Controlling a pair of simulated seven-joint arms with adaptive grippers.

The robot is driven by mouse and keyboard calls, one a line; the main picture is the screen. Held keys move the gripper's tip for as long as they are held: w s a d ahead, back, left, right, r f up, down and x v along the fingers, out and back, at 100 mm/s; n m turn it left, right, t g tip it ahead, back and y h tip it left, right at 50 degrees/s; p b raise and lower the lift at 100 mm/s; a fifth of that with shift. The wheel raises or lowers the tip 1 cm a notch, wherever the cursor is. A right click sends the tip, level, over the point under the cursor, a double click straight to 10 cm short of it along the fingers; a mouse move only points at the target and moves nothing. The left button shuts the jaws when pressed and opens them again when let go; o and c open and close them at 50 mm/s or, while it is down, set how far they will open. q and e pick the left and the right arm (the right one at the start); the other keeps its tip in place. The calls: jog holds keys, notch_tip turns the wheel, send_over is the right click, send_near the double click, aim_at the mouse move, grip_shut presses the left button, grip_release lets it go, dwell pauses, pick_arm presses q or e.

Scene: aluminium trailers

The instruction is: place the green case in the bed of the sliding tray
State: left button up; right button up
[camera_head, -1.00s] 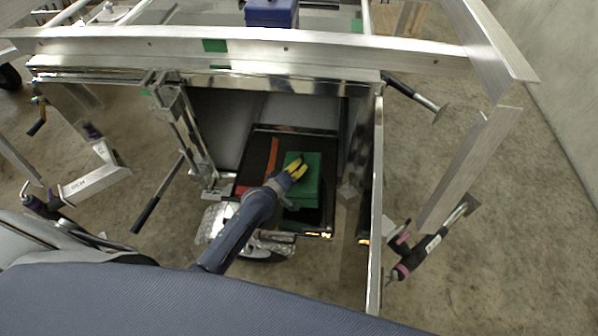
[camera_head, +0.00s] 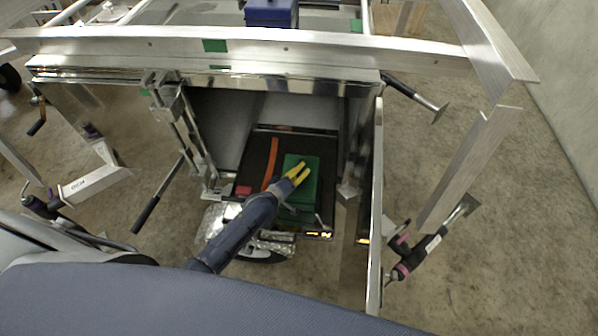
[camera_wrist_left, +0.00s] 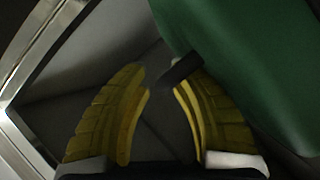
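The green case (camera_head: 312,188) is in the right part of the dark sliding tray (camera_head: 257,160), below the trailer's frame, and appears to rest on its bed. My left gripper (camera_head: 299,173) is over the case with its yellow fingers spread apart. In the left wrist view the fingers (camera_wrist_left: 163,80) are open, with the case's dark handle (camera_wrist_left: 181,70) close by the right fingertip. The green case (camera_wrist_left: 235,65) fills the upper right there. The forearm hides part of the case's near left side in the head view. My right gripper is not in view.
An orange strip (camera_head: 271,160) and a small red item (camera_head: 243,190) lie in the tray's left part. Metal frame posts stand on both sides of the opening. A blue case (camera_head: 271,12) sits up on the trailer at the back.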

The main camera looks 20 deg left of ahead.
pick_arm(q)
jog(key=shift+s+a+f, duration=0.1)
jog(key=shift+s+f, duration=0.05)
jog(key=shift+s, duration=0.2)
jog(key=v, duration=1.1)
jog(key=shift+r, duration=0.25)
jog(key=shift+s, duration=0.15)
